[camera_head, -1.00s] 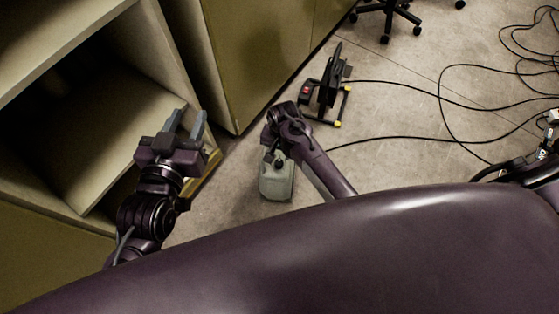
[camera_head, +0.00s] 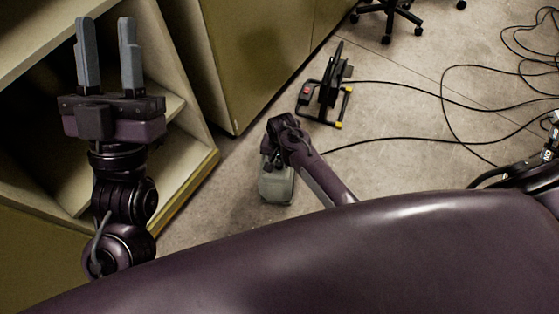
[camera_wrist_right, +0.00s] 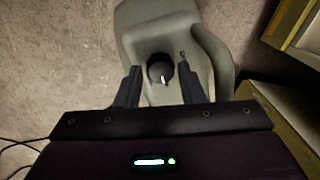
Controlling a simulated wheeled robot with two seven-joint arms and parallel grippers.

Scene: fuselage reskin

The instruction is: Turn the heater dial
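The heater (camera_head: 276,188) is a grey-green box on the floor, partly hidden under my right arm in the head view. In the right wrist view the heater (camera_wrist_right: 158,28) fills the upper middle, and its round black dial (camera_wrist_right: 161,69) with a white mark sits on top. My right gripper (camera_wrist_right: 158,82) is open, with one finger on each side of the dial and apart from it. My left gripper (camera_head: 108,55) is open and empty, raised in front of the shelf unit, away from the heater.
An open shelf unit (camera_head: 185,185) and a yellow-green cabinet (camera_head: 262,55) stand at the left. A black work light with a yellow-tipped stand (camera_head: 328,92) is on the floor beyond the heater. Black cables (camera_head: 425,140) and a wheeled chair base (camera_head: 388,15) lie further right.

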